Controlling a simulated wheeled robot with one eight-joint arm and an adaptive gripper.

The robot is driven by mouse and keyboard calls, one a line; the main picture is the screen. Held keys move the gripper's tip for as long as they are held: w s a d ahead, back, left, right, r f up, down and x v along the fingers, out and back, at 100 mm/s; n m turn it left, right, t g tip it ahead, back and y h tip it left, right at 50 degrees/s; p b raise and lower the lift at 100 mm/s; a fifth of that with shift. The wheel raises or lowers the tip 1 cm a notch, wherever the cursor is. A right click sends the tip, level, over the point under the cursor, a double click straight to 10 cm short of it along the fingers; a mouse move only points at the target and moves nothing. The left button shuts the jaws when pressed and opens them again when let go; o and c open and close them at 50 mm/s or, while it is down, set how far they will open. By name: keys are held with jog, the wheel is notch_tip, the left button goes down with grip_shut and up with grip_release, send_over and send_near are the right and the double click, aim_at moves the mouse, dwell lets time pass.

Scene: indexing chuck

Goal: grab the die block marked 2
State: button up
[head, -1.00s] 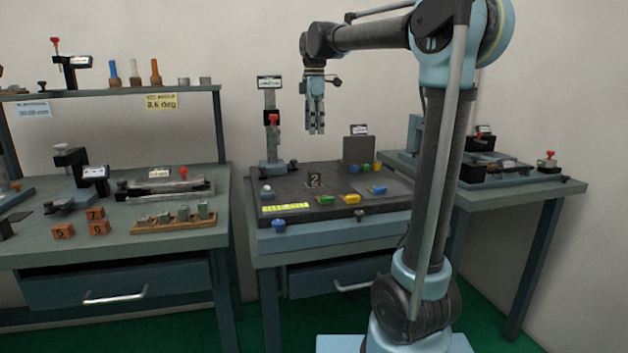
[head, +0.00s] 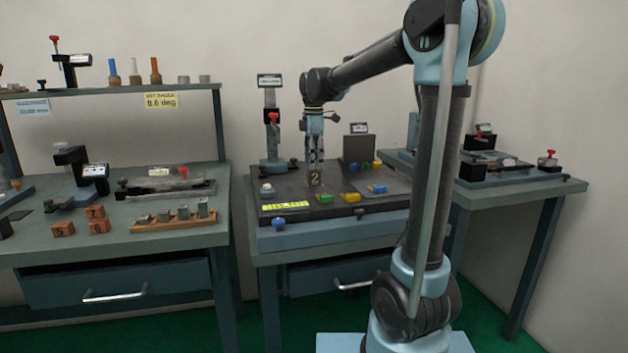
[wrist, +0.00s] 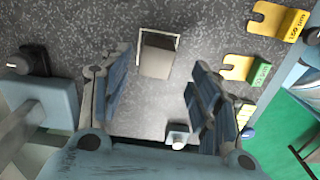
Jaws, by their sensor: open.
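The die block marked 2 (head: 315,180) is a small dark block with a pale 2 on its front face. It stands on the dark plate of the middle bench. My gripper (head: 314,165) points straight down just above the block, its fingers open and empty. In the wrist view the block (wrist: 158,56) shows between and beyond the two open finger tips (wrist: 162,65), with a pale edge along its top and sides. I cannot tell whether the tips reach down beside it.
Yellow (head: 351,197) and green (head: 325,198) tagged pieces lie in front and to the right of the block. A post with a red knob (head: 273,118) stands behind left, a grey upright block (head: 358,149) behind right. Orange blocks (head: 97,212) sit on the left bench.

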aim_at(314, 172)
jog(key=shift+w+f, duration=0.15)
jog(key=shift+f, duration=1.1)
jog(key=shift+w+f, duration=0.15)
jog(key=shift+f, duration=1.1)
grip_shut()
